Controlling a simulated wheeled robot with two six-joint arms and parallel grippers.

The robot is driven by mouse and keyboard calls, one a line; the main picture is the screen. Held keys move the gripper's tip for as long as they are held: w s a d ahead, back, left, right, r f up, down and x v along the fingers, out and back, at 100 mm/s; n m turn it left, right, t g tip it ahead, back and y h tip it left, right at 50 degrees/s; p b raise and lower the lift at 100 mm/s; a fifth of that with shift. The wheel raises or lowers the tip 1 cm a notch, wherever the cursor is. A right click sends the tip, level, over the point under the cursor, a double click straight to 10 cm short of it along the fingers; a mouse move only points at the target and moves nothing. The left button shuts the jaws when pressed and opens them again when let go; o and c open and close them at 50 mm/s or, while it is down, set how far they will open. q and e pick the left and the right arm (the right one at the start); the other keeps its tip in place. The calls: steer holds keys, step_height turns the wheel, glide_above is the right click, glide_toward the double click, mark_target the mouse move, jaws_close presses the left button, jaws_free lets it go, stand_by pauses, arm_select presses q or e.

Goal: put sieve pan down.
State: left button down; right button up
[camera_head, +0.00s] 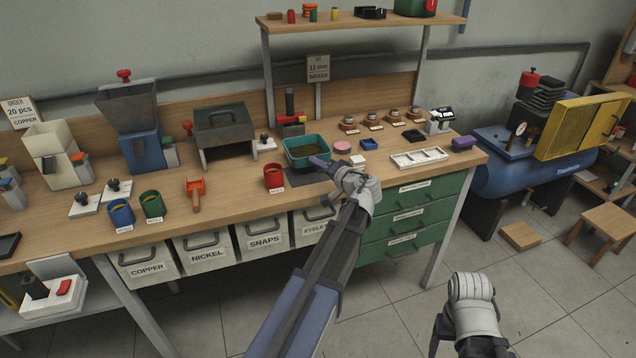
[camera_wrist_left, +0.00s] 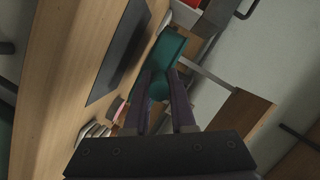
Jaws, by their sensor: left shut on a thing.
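The sieve pan (camera_head: 293,155) is a teal open tray with a brownish inside, over the middle of the workbench. My left gripper (camera_head: 322,163) is shut on its right front edge. In the left wrist view the pan (camera_wrist_left: 168,52) shows beyond the two dark fingers (camera_wrist_left: 166,88), apart from the bench top, so it seems held a little above it. A dark flat mat (camera_head: 304,178) lies below and in front of the pan, partly hidden; it also shows in the left wrist view (camera_wrist_left: 118,55). My right gripper (camera_head: 440,335) is low at the bottom right, its fingers mostly hidden.
A red cup (camera_head: 274,177) stands just left of the mat. A pink disc (camera_head: 342,147) and a blue box (camera_head: 369,144) are right of the pan. A white divided tray (camera_head: 419,158) lies farther right. A grey press-like box (camera_head: 224,130) stands behind left.

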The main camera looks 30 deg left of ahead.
mark_target(318, 184)
arm_select(q)
steer(key=shift+f+b, duration=1.9)
steer(key=shift+b, duration=0.05)
steer(key=shift+r, duration=0.15)
steer(key=c, duration=1.2)
jaws_free()
steer(key=shift+f, duration=0.25)
steer(key=shift+o, duration=0.9)
steer(key=shift+r, duration=0.1)
